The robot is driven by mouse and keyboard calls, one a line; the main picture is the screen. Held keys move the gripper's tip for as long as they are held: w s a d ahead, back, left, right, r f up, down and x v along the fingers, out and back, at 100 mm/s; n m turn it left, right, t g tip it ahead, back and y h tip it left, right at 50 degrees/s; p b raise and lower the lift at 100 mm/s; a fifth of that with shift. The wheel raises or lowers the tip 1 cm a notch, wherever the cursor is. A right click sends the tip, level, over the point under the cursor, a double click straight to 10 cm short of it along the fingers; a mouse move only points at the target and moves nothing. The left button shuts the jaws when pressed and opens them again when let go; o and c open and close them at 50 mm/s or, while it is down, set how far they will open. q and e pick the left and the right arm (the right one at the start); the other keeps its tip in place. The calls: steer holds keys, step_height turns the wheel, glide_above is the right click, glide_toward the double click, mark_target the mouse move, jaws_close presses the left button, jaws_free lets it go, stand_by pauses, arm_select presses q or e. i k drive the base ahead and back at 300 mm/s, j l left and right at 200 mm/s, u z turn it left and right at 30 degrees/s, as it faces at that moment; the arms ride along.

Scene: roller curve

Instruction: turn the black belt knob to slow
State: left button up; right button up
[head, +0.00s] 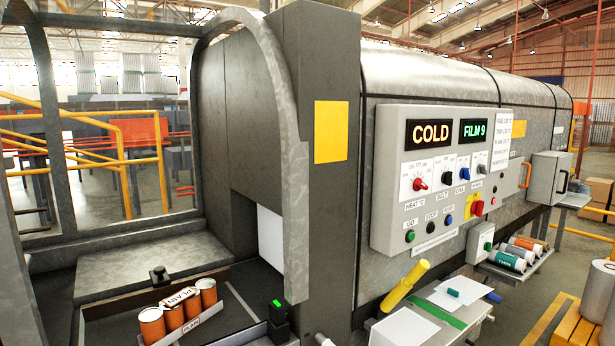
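The control panel (388,235) is a light grey box on the side of the dark metal tunnel. The black belt knob (448,178) sits in the knob row on a white dial plate, above the BELT label (442,197). Its pointer direction and dial marks are too small to read. To its left is the red heat knob (420,184), and to its right is the blue cool knob (464,173). The displays read COLD (431,133) and FILM 9 (473,131). Neither of my grippers shows in the head view.
Below the panel, a yellow cylinder (405,285) leans near a small shelf with papers (447,295). Orange cans (172,316) stand at the tunnel mouth at lower left. Film rolls (507,260) lie on a rack to the right. The panel's front looks unobstructed.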

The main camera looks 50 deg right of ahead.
mark_target(447, 178)
steer(key=z, duration=2.5)
